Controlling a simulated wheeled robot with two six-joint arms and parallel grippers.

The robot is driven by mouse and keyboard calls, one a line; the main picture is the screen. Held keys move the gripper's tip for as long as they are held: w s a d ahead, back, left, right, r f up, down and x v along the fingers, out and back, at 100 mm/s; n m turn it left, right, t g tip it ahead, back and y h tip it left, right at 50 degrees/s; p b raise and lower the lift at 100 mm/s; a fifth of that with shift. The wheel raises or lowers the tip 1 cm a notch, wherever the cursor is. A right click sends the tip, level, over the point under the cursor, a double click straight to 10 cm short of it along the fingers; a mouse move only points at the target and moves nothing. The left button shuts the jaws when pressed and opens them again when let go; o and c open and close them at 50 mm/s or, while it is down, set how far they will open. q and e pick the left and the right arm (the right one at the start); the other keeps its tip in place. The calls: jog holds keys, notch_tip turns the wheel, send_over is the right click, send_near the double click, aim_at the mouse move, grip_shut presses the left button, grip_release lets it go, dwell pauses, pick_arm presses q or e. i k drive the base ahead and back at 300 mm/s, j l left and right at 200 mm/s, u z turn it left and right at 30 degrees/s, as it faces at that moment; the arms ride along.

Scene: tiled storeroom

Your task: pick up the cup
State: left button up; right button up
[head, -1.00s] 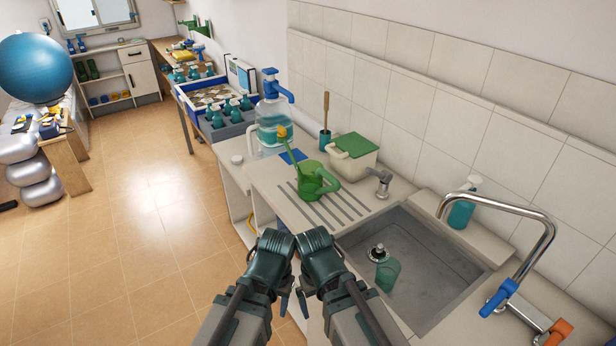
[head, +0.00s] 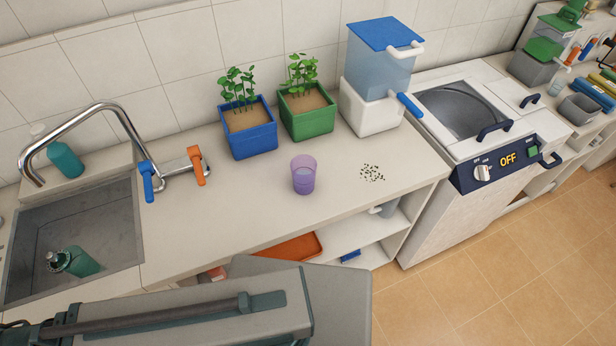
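A translucent purple cup (head: 303,175) stands upright on the pale counter, in front of the green planter and right of the tap. Nothing touches it. One of my arm links crosses the bottom left of the head view, below the counter's front edge. Neither of my grippers shows in this view, so I cannot see whether they are open or shut.
The sink (head: 80,225) with a green bottle (head: 75,261) is at left. Blue (head: 250,140) and green (head: 307,118) planters stand behind the cup. Dark specks (head: 372,173) and a water dispenser (head: 375,90) lie right, before a machine marked OFF (head: 500,150).

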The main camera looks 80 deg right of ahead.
aim_at(303, 167)
jog(key=k+z, duration=0.25)
jog(key=k, duration=0.15)
jog(key=z, duration=2.25)
